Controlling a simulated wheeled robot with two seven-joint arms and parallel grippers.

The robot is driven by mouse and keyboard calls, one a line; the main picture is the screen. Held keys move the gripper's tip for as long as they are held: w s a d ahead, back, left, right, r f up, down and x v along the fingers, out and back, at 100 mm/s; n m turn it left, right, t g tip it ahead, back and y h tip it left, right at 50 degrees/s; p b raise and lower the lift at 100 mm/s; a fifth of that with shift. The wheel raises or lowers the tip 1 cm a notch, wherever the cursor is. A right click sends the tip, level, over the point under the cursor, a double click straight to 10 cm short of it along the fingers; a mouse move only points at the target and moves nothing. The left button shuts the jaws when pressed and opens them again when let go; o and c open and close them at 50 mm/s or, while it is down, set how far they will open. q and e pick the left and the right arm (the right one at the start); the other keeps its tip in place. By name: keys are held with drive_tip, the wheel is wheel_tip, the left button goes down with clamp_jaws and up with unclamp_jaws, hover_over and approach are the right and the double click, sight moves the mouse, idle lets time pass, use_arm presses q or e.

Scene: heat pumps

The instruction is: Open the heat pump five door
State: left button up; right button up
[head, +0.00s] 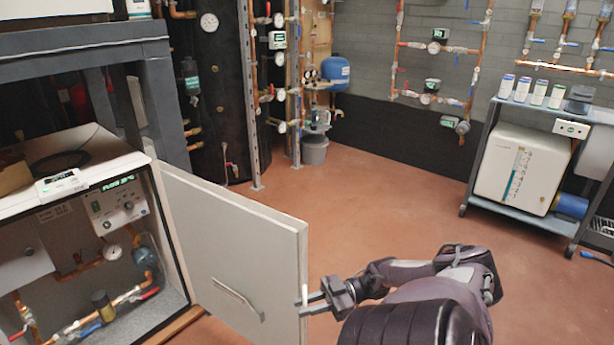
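The heat pump (100,165) on the left is a white cabinet with its front open. Its light grey door (235,245) is hinged at the cabinet's right side and stands swung well out, with the interior exposed. A bar handle (238,299) is on the door face towards me. My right gripper (304,303) is at the door's free edge, low down. Its two fingers show with a gap between them and point left at the edge. I cannot tell whether they touch the door. My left gripper is not in view.
Inside the cabinet are a control panel (118,204), copper pipes and valves. A dark steel rack (165,110) stands behind it. A cart (530,209) with a white unit (521,168) stands at right. The reddish floor (390,190) between is clear.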

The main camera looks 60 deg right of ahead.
drive_tip(key=shift+s, duration=0.1)
